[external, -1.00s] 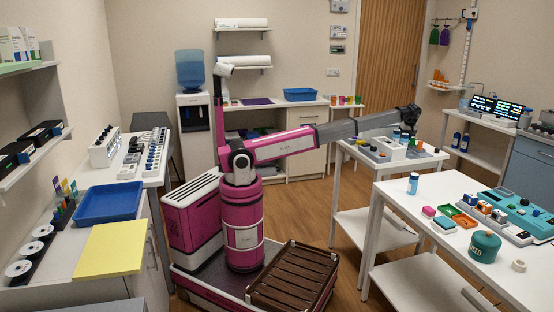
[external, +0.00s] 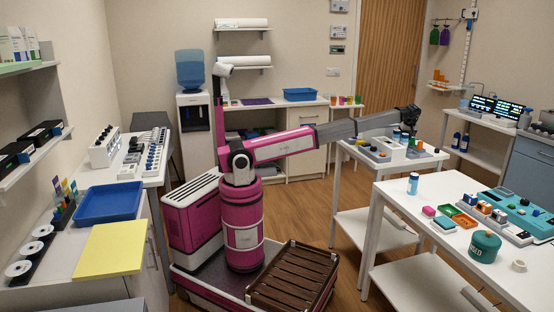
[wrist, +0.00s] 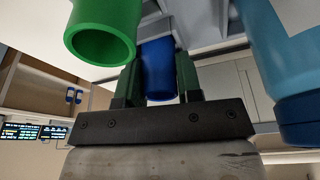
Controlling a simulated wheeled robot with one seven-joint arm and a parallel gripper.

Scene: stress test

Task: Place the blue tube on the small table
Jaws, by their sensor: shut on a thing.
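My gripper (external: 408,122) is above the middle white table (external: 436,156), over the rack and small items there. In the wrist view my gripper (wrist: 159,82) is shut on the blue tube (wrist: 159,72), which stands between its two dark fingers. A green tube (wrist: 101,45) is close on the left and a light blue bottle (wrist: 283,60) close on the right. The tube's far end is hidden in or behind a grey rack. I cannot tell whether it is clear of the rack. The external view does not show the tube clearly.
A white table (external: 400,205) in front holds a blue bottle (external: 413,184), coloured trays and a green jar (external: 485,247). A small white stand with colourful cups (external: 347,100) is by the back wall.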

